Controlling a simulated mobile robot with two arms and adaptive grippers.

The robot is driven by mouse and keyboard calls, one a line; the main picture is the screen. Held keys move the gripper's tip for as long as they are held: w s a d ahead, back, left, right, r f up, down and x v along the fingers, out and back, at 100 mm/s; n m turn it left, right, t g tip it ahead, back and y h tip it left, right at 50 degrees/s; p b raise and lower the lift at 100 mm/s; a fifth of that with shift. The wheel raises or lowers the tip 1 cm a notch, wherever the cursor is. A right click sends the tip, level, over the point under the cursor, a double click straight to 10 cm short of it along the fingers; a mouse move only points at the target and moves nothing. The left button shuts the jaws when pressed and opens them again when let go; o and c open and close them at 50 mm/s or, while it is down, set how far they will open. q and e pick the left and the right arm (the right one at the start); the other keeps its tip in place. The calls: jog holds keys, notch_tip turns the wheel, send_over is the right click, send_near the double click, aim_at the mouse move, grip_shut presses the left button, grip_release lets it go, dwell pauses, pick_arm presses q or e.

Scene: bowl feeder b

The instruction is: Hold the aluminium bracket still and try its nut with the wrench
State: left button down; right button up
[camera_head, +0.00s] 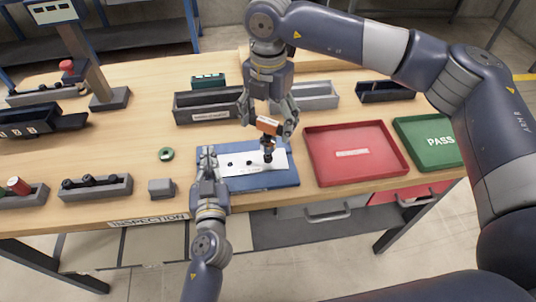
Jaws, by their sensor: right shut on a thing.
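The aluminium bracket (238,170), a pale plate with dark spots on top, lies flat on a blue mat (262,184). My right gripper (268,120) is above the bracket's right half, shut on the wrench (268,127), which has an orange body and a dark lower end pointing down. That end reaches the bracket around where a nut would sit; the nut is hidden or too small to make out. My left gripper (207,160) is at the bracket's left end. Whether its fingers touch or grip the bracket is unclear.
A red tray (311,160) stands right of the mat, and a green PASS tray (402,130) beyond it. Grey and black bins (184,120) stand behind. A green ring (166,154), small grey block (161,188) and dark holder (95,193) lie left.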

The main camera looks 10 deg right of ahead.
aim_at(268, 140)
pick_arm(q)
jog(key=c, duration=1.7)
grip_release()
